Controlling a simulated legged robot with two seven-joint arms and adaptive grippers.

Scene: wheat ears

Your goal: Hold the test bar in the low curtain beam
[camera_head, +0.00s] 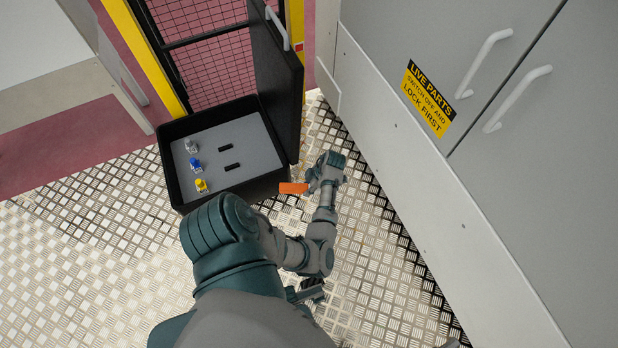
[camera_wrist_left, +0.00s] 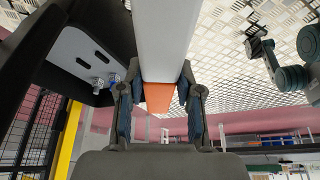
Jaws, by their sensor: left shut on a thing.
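My left gripper (camera_head: 325,172) is shut on the test bar, low over the floor beside the open black case. In the head view only the bar's orange part (camera_head: 293,188) shows, sticking out to the left of the gripper. In the left wrist view, the orange part (camera_wrist_left: 158,97) sits between the two fingers of my left gripper (camera_wrist_left: 158,105), and a pale grey length (camera_wrist_left: 165,40) runs up from it. Two yellow posts (camera_head: 140,50) frame a mesh opening behind the case. No beam is visible. Part of a teal and grey arm (camera_wrist_left: 285,70), apparently my right, shows in the wrist view; its gripper is unclear.
The black case (camera_head: 180,205) stands open with its lid (camera_head: 278,80) up. Its grey insert holds grey, blue and yellow padlock-like pieces and two dark slots. A grey cabinet (camera_head: 450,60) with a yellow warning label stands at the right. Chequered metal floor (camera_head: 90,250) is clear at the left.

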